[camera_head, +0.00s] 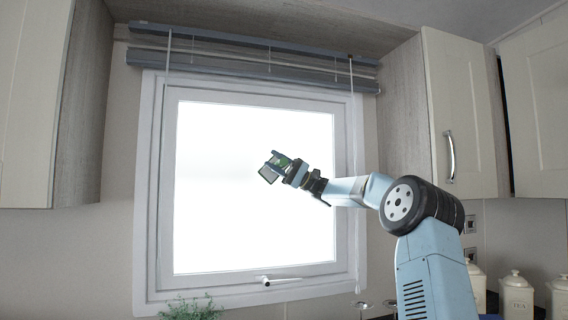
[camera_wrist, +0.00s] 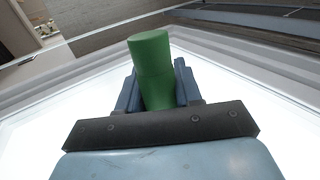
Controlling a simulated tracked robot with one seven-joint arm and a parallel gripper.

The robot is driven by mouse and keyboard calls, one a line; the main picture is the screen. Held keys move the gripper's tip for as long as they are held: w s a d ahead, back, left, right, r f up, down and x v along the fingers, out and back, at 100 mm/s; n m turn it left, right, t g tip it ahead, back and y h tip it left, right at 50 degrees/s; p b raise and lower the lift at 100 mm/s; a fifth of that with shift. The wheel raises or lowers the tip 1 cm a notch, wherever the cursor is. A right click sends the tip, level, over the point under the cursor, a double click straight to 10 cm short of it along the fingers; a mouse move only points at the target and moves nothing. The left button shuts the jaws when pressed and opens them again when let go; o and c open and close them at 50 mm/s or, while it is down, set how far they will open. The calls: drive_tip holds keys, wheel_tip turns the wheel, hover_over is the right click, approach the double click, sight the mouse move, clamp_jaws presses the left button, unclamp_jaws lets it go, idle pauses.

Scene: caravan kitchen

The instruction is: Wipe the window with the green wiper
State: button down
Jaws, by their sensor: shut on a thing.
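The window (camera_head: 225,225) has a bright white pane in a white frame and fills the middle of the head view. My gripper (camera_head: 283,165) is in front of the pane, right of its middle. It is shut on the green wiper; a little green (camera_head: 285,159) shows between its fingers in the head view. In the wrist view the wiper's green cylindrical part (camera_wrist: 151,60) stands between the two blue fingers of my gripper (camera_wrist: 158,88). The wiper's far end is hidden. I cannot tell whether it touches the glass.
A folded blind (camera_head: 250,62) with hanging cords is above the window. A window handle (camera_head: 282,281) sticks out at the bottom of the frame. Cupboards (camera_head: 35,100) (camera_head: 460,90) flank the window.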

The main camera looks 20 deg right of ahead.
drive_tip(key=shift+a, duration=13.95)
drive_tip(key=s, duration=0.3)
drive_tip(key=s+a, duration=0.1)
drive_tip(key=s, duration=0.1)
drive_tip(key=shift+d+f, duration=0.1)
